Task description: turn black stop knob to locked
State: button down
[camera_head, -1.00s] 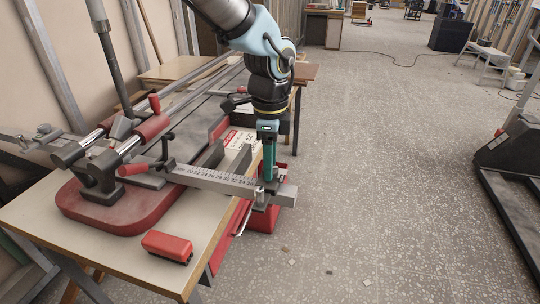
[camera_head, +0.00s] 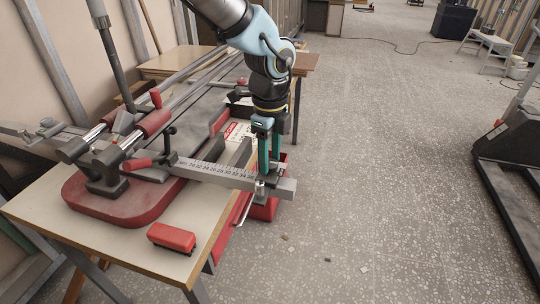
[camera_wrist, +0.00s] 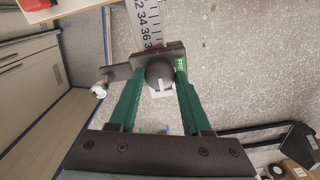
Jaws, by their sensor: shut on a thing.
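The black stop knob (camera_wrist: 160,70) is a round dark knob on a dark stop block (camera_wrist: 120,72) at the end of the ruler bar (camera_wrist: 148,25). My gripper (camera_wrist: 160,75) has its two green fingers on either side of the knob, shut on it. A pale line runs down the knob's face, towards a small white patch at its lower edge. A green label with white letters (camera_wrist: 180,63) lies beside the right fingertip, partly readable. In the head view my gripper (camera_head: 269,172) points down at the bar's right end; the knob is hidden there by the fingers.
The ruler bar (camera_head: 210,172) reaches past the edge of the worktable (camera_head: 120,250). A red-based cutting machine (camera_head: 115,205) and a red block (camera_head: 172,238) stand on the table. A red box (camera_head: 265,208) is below my gripper.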

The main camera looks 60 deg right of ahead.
aim_at(270, 162)
jog(key=shift+c, duration=1.8)
grip_release()
jog(key=shift+r, duration=0.1)
notch_tip(270, 162, up, 11)
jog(key=b, duration=0.2)
jog(key=shift+f, duration=0.2)
